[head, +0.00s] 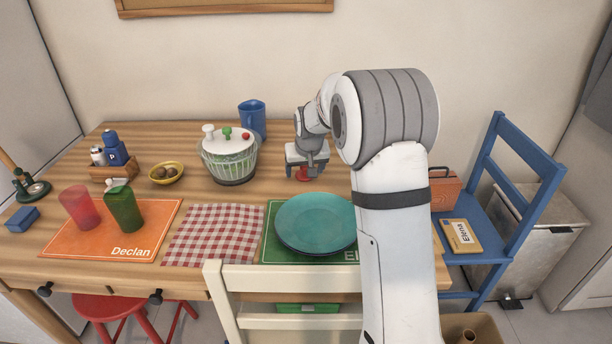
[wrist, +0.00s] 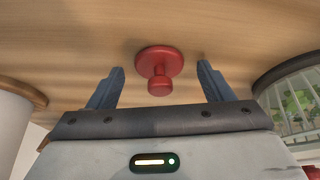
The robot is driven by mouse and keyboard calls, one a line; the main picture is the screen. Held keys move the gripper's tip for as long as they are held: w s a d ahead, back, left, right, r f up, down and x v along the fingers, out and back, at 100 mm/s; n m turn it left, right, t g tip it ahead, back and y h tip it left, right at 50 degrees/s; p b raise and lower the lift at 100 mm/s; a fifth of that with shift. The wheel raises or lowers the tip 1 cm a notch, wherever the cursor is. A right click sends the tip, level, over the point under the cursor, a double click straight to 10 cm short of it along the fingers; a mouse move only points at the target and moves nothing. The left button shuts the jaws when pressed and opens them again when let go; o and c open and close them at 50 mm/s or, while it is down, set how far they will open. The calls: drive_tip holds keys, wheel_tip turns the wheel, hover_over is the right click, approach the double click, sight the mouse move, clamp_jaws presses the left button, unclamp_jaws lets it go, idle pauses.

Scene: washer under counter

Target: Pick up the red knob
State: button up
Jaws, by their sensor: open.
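The red knob (head: 303,175) stands on the wooden table, to the right of the salad spinner, and is partly hidden by my gripper in the head view. In the wrist view the red knob (wrist: 159,62) shows a round flat base and a narrower stem with a rounded end. My gripper (head: 306,168) is right at the knob, pointing down. In the wrist view its two fingers (wrist: 160,68) are apart, one on each side of the knob, with a gap on both sides. Nothing is held.
A teal plate (head: 316,222) lies in front on a green mat. A checked cloth (head: 215,234) and a blue chair (head: 505,200) are nearby. Bare wood surrounds the knob.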

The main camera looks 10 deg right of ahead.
drive_tip(key=c, duration=1)
drive_tip(key=shift+r, duration=0.15)
